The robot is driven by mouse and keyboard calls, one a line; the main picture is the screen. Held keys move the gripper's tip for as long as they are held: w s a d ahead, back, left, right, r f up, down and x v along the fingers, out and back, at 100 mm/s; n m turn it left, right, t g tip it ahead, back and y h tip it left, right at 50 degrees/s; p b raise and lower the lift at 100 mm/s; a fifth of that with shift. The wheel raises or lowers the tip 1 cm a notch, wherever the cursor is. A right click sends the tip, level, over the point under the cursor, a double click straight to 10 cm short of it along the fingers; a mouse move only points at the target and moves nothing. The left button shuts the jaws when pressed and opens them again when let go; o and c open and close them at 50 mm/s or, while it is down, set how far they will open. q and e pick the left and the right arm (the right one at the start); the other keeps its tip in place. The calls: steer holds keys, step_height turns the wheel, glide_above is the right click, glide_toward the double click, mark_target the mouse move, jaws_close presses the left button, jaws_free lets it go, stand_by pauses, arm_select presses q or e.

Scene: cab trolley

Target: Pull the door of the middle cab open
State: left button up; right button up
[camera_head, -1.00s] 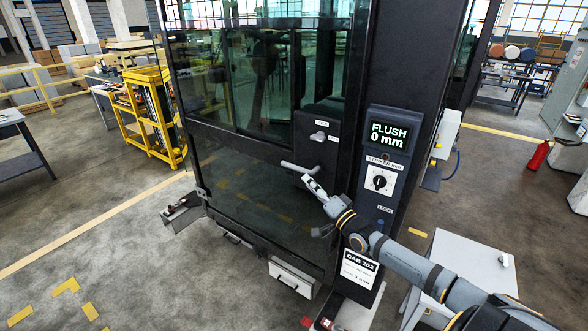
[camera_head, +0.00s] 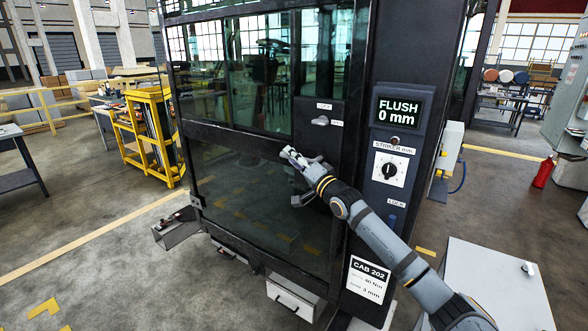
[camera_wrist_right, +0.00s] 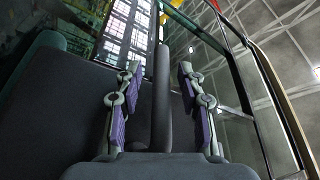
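The middle cab, labelled CAB 202 (camera_head: 367,279), fills the centre of the head view. Its dark-framed glass door (camera_head: 235,195) looks shut, and the display (camera_head: 400,111) reads FLUSH 0 mm. My right gripper (camera_head: 290,154) is at the door's handle, which it mostly hides in the head view. In the right wrist view the fingers (camera_wrist_right: 160,95) are spread apart. A dark upright bar (camera_wrist_right: 161,115), apparently the handle, stands between them, with a gap on each side. My left gripper is not in view.
A knob panel (camera_head: 390,169) sits on the post right of the door. A grey box top (camera_head: 495,285) is at lower right, near my right arm. A drawer-like box (camera_head: 295,296) juts out below the door. Open floor (camera_head: 110,265) lies to the left.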

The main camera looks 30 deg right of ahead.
steer(key=shift+r, duration=0.1)
jaws_close()
stand_by(0.5)
